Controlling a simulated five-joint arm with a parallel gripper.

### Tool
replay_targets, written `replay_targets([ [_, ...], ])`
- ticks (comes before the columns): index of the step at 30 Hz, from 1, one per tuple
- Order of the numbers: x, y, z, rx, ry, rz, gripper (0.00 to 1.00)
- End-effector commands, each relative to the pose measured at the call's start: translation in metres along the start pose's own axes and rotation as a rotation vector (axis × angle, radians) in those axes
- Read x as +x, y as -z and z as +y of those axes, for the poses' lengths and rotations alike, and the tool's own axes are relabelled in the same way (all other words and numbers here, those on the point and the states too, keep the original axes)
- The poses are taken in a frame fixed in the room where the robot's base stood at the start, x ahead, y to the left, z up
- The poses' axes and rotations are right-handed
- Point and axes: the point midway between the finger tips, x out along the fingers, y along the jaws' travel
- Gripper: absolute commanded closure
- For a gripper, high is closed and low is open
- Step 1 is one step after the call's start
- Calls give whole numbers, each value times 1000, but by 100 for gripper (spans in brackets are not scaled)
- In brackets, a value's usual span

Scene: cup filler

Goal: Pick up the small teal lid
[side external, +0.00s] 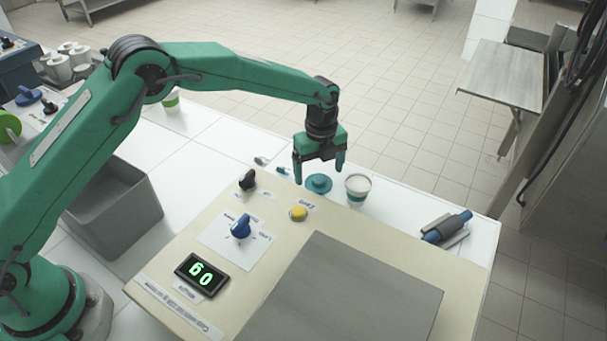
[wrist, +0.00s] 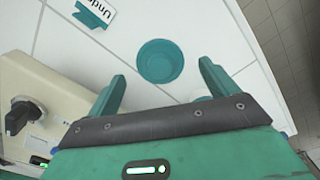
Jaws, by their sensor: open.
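The small teal lid (side external: 319,184) lies on the white table just beyond the beige panel, left of a paper cup (side external: 357,189). In the wrist view the lid (wrist: 160,61) is a round teal disc with a raised rim, ahead of my fingertips and roughly centred between them. My gripper (side external: 319,172) is open and empty, pointing down above the lid. In the wrist view its two teal fingers (wrist: 162,82) stand wide apart. I cannot tell the exact height of the fingertips over the lid.
The beige panel (side external: 376,244) carries a blue knob (side external: 240,228), a black knob (side external: 248,180), a yellow button (side external: 298,213) and a display (side external: 201,276). A small label sign (wrist: 97,12) stands near the lid. A blue-and-grey object (side external: 447,227) lies right. A grey bin (side external: 115,215) stands left.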

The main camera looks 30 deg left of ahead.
Motion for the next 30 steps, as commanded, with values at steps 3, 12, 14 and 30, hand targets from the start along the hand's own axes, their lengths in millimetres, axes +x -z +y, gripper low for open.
replay_targets([
  [3, 14, 0, 0, 0, -2, 0, 14],
  [12, 22, 0, 0, 0, 0, 0, 14],
  [14, 22, 0, 0, 0, 0, 0, 14],
  [30, 22, 0, 0, 0, 0, 0, 61],
])
